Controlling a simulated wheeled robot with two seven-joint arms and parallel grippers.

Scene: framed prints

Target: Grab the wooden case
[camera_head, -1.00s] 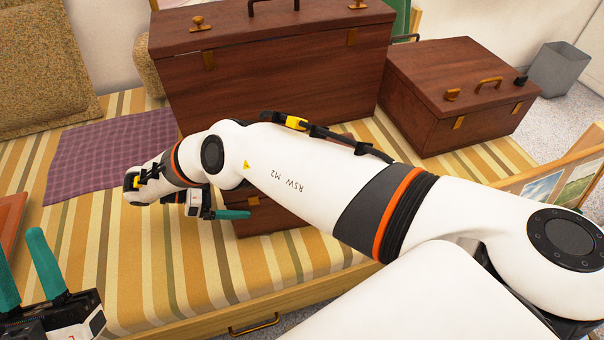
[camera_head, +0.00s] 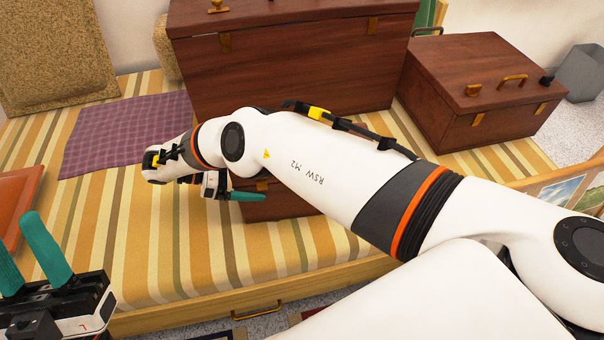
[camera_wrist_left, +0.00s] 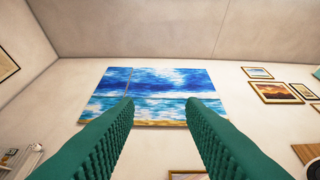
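Three dark brown wooden cases are in the head view. A large one (camera_head: 300,70) stands at the back. A medium one (camera_head: 480,95) with a brass handle sits to the right. A small one (camera_head: 285,207) is partly hidden under my right arm. My right gripper (camera_head: 235,196) is at the left side of the small case; one teal finger shows against its front, and the other is hidden. My left gripper (camera_head: 25,255) is at the lower left, empty with its fingers apart. The left wrist view also shows its two fingers (camera_wrist_left: 160,115) spread, facing the wall.
The cases rest on a striped bed or bench (camera_head: 190,235) with a purple checked cloth (camera_head: 120,135). An orange-brown object (camera_head: 18,200) lies at the left edge. Tan cushions (camera_head: 55,55) stand at the back left. A wooden rail with prints (camera_head: 565,190) is at the right.

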